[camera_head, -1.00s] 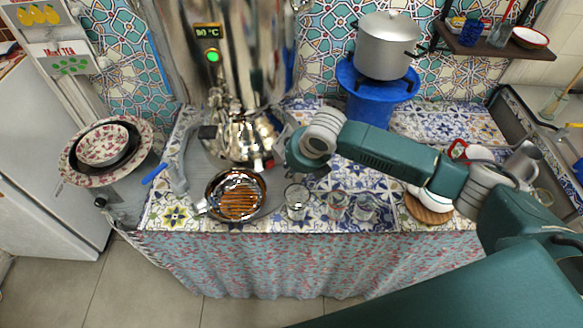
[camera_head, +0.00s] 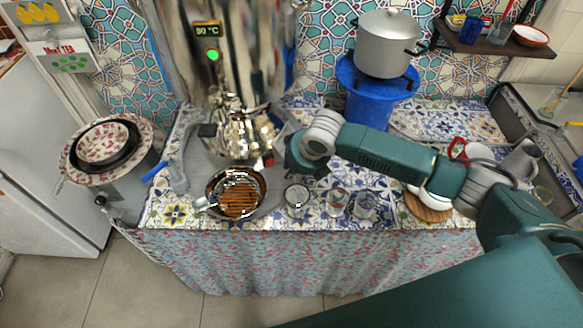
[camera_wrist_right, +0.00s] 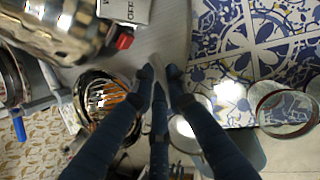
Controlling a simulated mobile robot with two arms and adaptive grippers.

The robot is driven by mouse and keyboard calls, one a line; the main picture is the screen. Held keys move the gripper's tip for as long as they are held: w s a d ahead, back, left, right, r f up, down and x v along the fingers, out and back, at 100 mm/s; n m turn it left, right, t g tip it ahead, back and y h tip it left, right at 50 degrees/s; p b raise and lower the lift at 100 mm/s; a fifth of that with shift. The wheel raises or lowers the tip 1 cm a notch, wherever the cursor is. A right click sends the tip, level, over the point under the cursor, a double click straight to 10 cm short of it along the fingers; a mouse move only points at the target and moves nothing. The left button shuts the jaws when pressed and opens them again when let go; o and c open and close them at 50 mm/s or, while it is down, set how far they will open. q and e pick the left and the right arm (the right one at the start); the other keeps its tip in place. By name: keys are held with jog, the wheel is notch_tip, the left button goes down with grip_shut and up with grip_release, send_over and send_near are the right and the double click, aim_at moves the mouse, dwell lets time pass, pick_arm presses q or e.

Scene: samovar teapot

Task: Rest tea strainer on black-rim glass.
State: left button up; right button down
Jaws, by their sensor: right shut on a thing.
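A glass with a dark rim (camera_head: 297,196) stands at the counter's front, right of the pan. A pale round shape, probably the tea strainer's bowl, shows at its mouth; I cannot tell whether it touches the rim. My right gripper (camera_head: 302,165) is just behind and above this glass. In the right wrist view my right gripper's (camera_wrist_right: 160,73) dark fingers are nearly together, and the pale disc (camera_wrist_right: 185,126) is partly covered by the right finger. The gripper is shut on what seems to be the tea strainer, mostly hidden. My left gripper is out of view.
A pan with a striped inside (camera_head: 238,194) is left of the glass. Two clear glasses (camera_head: 337,201) (camera_head: 364,204) stand to its right. A shiny teapot (camera_head: 238,138) and the samovar (camera_head: 230,50) stand behind. The counter's front edge is close.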

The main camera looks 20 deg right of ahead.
jog(key=shift+f, duration=0.1)
jog(key=c, duration=1.6)
grip_release()
jog(key=shift+c, duration=0.2)
jog(key=v, duration=1.2)
